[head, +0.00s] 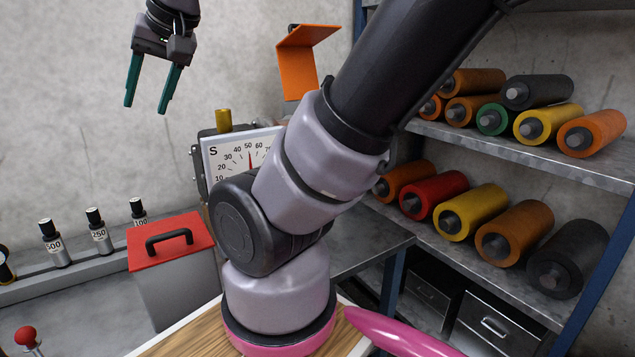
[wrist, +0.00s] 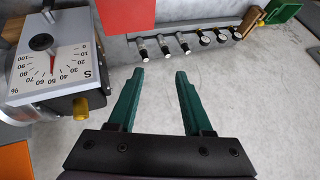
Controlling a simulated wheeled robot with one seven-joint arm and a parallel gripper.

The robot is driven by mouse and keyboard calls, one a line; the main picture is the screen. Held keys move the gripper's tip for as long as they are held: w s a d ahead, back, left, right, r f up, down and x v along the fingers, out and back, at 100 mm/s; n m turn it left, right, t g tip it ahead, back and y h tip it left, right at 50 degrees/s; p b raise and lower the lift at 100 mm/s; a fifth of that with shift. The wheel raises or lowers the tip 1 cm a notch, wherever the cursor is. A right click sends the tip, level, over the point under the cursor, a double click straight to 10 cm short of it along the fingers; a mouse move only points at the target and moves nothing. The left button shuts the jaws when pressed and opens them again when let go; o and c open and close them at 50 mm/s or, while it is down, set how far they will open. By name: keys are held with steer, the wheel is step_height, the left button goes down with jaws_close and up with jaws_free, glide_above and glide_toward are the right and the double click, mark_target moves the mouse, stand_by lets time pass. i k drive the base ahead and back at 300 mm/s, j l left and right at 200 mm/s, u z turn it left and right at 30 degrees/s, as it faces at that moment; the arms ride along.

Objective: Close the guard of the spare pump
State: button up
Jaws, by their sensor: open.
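A unit with a white dial (head: 241,154) marked S stands behind my arm in the head view; its red needle points near 50. A brass-yellow post (head: 223,120) rises from it. The dial also shows upside down at the left of the wrist view (wrist: 52,64). An orange angled flap (head: 297,68), seemingly the guard, stands raised above and right of the dial. My arm hides its lower end and mounting. An orange patch (wrist: 14,162) shows at the wrist view's lower left edge. My gripper (head: 147,106) is open and empty, high at the left, well apart from the flap.
A grey box with a red lid (head: 170,240) and black handle stands left of the dial. Small labelled cylinders (head: 98,231) line a ledge at left. Shelves (head: 520,155) with coloured drums stand at right. Air around my gripper is clear.

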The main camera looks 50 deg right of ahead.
mark_target(298, 69)
steer(key=l+z, duration=0.2)
steer(key=z, duration=0.85)
